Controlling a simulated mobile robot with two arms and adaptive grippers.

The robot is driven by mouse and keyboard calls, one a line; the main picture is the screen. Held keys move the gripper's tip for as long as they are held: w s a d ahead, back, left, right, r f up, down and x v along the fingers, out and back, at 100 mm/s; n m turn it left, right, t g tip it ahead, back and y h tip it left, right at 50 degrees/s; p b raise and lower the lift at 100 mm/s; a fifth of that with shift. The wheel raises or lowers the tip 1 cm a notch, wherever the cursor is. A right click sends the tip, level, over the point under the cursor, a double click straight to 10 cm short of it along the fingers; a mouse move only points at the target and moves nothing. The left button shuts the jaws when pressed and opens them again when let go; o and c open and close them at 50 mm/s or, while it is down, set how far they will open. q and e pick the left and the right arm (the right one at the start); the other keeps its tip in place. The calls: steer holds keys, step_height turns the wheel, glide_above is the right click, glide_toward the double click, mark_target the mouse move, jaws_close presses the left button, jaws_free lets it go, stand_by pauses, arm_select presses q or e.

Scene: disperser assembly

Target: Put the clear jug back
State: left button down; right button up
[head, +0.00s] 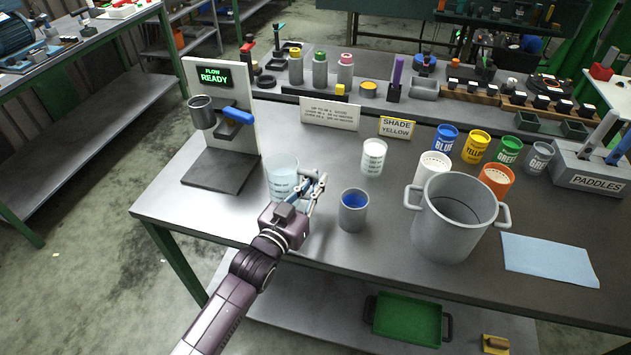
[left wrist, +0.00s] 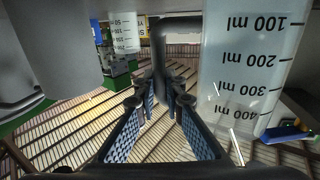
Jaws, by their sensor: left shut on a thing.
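The clear jug (head: 281,172) is see-through with dark volume marks and stands upright close to the right of the grey dispenser base. Its marked wall (left wrist: 250,70) fills the right of the left wrist view. My left gripper (head: 316,190) is at the jug's right side. In the left wrist view the fingers (left wrist: 165,100) are shut on the jug's dark grey handle (left wrist: 172,38). Part of the jug is hidden behind the gripper in the head view. I cannot tell whether its base touches the table. My right gripper is not in view.
The dispenser (head: 222,125) reads FLOW READY. A grey cup with blue contents (head: 353,212) stands just right of the gripper, and a white measuring cup (head: 374,158) behind it. A big grey pot (head: 452,225) and a blue cloth (head: 550,260) are farther right. The front left tabletop is clear.

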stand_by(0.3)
arm_select(q)
steer(key=c, duration=2.5)
jaws_free()
steer(key=shift+f, duration=0.25)
steer(key=o, duration=0.5)
steer(key=shift+r, duration=0.2)
steer(key=b+v, duration=0.1)
steer(key=v, duration=0.9)
steer(key=shift+s+a, duration=0.15)
steer(key=shift+s, duration=0.1)
steer(key=shift+s+a, duration=0.35)
steer(key=shift+s, duration=0.3)
